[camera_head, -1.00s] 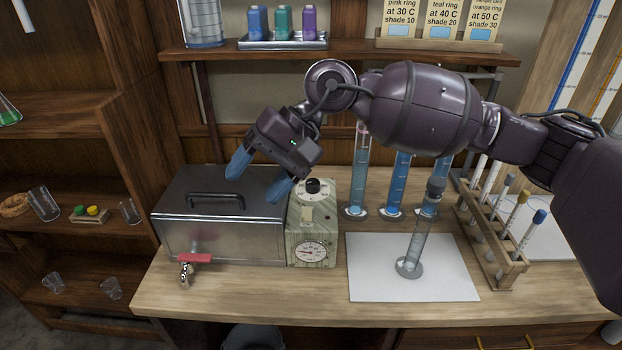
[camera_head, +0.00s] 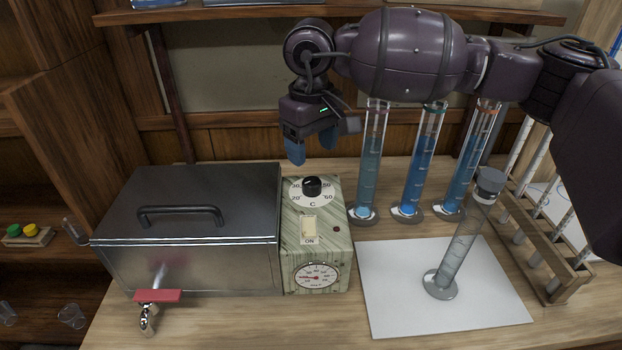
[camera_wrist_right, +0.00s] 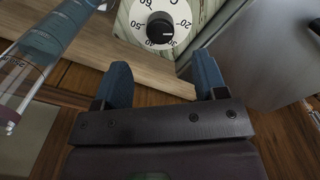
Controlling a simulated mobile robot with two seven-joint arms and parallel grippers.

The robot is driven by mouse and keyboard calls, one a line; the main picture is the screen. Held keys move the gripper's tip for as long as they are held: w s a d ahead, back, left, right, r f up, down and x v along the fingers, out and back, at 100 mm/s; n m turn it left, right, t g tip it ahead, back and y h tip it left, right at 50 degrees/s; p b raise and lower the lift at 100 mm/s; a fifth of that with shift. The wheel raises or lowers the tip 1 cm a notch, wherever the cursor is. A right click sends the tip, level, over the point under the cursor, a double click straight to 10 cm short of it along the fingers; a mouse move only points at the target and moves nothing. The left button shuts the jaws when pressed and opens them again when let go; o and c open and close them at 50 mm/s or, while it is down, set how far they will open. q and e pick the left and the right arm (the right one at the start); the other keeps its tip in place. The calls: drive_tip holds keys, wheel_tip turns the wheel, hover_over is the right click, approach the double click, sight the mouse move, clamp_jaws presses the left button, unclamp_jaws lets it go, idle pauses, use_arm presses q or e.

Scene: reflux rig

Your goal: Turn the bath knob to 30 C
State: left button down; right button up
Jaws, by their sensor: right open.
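The bath knob (camera_head: 312,187) is a black knob on a white dial marked in C, on top of the green marbled control box (camera_head: 335,240). It also shows in the right wrist view (camera_wrist_right: 160,30), beyond the fingertips, with dial numbers around it; I cannot surely read its setting. My right gripper (camera_head: 311,148) is open and empty, blue fingers pointing down, above and behind the knob in the head view and apart from it. Its two fingers also show in the right wrist view (camera_wrist_right: 162,65). My left gripper is not in view.
The metal bath (camera_head: 190,265) with a handled lid and red-levered tap adjoins the box's left side. Blue-filled cylinders (camera_head: 416,170) stand close right of the gripper. A stoppered cylinder (camera_head: 455,255) stands on a white mat (camera_head: 400,315). A wooden tube rack (camera_head: 560,285) is at right.

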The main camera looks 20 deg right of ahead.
sight(311, 181)
wheel_tip(311, 181, down, 8)
drive_tip(key=shift+w+f, duration=0.1)
idle(0.4)
drive_tip(key=c, duration=0.9)
drive_tip(key=shift+m, duration=0.3)
drive_tip(key=m, duration=0.5)
drive_tip(key=shift+m, duration=0.3)
drive_tip(key=m, duration=0.5)
drive_tip(key=shift+w+p, duration=0.1)
drive_tip(key=shift+p, duration=0.2)
drive_tip(key=shift+m, duration=0.4)
